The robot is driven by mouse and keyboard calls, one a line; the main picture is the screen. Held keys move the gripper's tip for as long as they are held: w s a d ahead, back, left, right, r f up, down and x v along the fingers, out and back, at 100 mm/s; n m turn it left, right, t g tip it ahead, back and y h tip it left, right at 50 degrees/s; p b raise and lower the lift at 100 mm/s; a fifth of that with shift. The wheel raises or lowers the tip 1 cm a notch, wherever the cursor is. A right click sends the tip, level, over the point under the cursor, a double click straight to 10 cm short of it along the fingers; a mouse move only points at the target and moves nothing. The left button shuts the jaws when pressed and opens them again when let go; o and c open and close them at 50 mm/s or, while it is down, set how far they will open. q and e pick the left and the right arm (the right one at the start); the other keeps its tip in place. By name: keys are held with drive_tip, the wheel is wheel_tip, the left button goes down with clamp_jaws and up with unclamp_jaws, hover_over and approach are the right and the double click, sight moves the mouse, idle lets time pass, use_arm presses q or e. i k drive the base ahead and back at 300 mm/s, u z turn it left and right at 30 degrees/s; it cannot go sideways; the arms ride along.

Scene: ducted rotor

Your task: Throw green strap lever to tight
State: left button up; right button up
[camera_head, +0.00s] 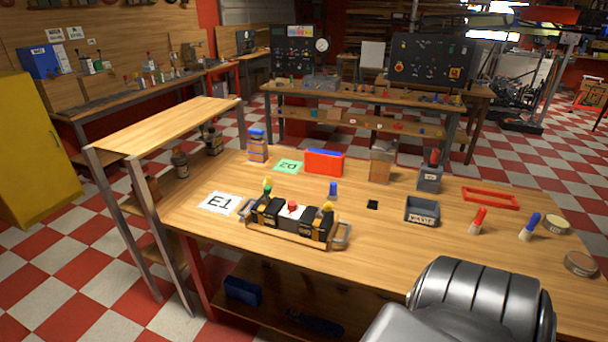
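A wooden carrier (281,238) with metal loop handles at both ends stands near the front left of the workbench. Black boxes with yellowish straps sit in it, with a white block between them. The green strap lever (267,188) shows as a small green tip at the carrier's back left. A yellow-tipped lever (328,207) stands at its right and a red knob (292,205) is in the middle. The green lever is too small to tell whether it is tight or loose. Neither gripper shows. A ribbed grey arm link of mine fills the bottom right.
The workbench (390,259) also holds an E1 card (218,203), a green card (288,166), a red-and-blue box (324,162), a blue-topped piece (333,190) and a grey bin (422,211). A raised wooden shelf (165,126) stands at left. Bare wood lies right of the carrier.

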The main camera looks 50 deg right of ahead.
sight(267, 190)
drive_tip(key=z, duration=1.1)
drive_tip(key=i, duration=1)
drive_tip(key=z, duration=0.95)
